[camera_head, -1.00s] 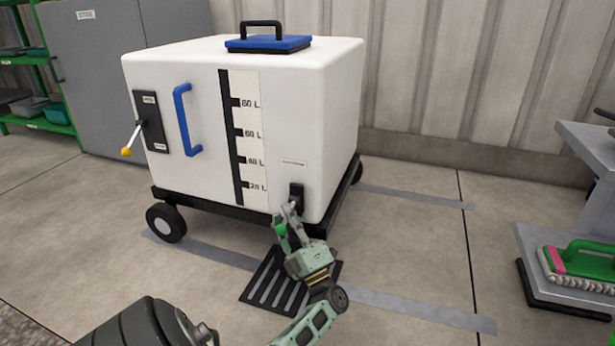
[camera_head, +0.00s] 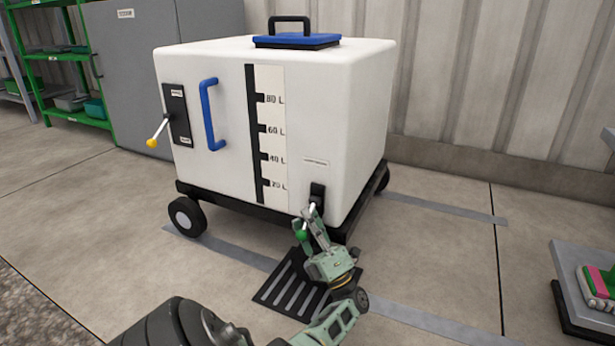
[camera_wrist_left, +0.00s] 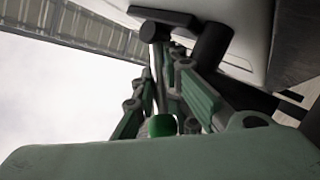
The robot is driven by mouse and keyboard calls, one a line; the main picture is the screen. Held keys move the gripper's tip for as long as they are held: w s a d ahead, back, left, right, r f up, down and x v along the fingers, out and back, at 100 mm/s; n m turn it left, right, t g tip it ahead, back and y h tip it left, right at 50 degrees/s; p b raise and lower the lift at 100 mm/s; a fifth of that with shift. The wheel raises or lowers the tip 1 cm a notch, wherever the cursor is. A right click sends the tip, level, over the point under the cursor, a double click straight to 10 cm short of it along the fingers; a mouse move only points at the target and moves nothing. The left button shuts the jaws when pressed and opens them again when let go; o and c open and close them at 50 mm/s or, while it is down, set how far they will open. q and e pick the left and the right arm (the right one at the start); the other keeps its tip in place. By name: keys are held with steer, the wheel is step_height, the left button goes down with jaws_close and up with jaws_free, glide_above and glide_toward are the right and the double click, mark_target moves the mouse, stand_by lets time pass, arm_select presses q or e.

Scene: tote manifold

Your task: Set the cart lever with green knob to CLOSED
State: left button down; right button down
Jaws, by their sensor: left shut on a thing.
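The white cart (camera_head: 225,165) stands on dark wheels, with a level scale on its front. The lever with the green knob (camera_head: 301,234) sits at its lower right front, below a small label. Its knob hangs down and outward from a dark mount (camera_head: 317,193). My left gripper (camera_head: 310,226) is at this lever, its fingers shut around the metal rod (camera_wrist_left: 158,80). In the left wrist view the green knob (camera_wrist_left: 162,125) shows between the fingers, near the palm. The label's text is too small to read. My right gripper is not in view.
A second lever with a yellow knob (camera_head: 151,143) and a blue handle (camera_head: 211,114) are on the cart's left front. A floor grate (camera_head: 283,296) lies below my left gripper. A grey stand (camera_head: 590,300) with a brush is at the right.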

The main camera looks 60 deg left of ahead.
arm_select(q)
steer(key=shift+d, duration=0.15)
steer(key=c, duration=1.8)
jaws_free()
steer(key=v, duration=0.7)
steer(key=shift+f, duration=0.25)
steer(key=shift+w+d, duration=0.1)
steer(key=shift+d, duration=0.1)
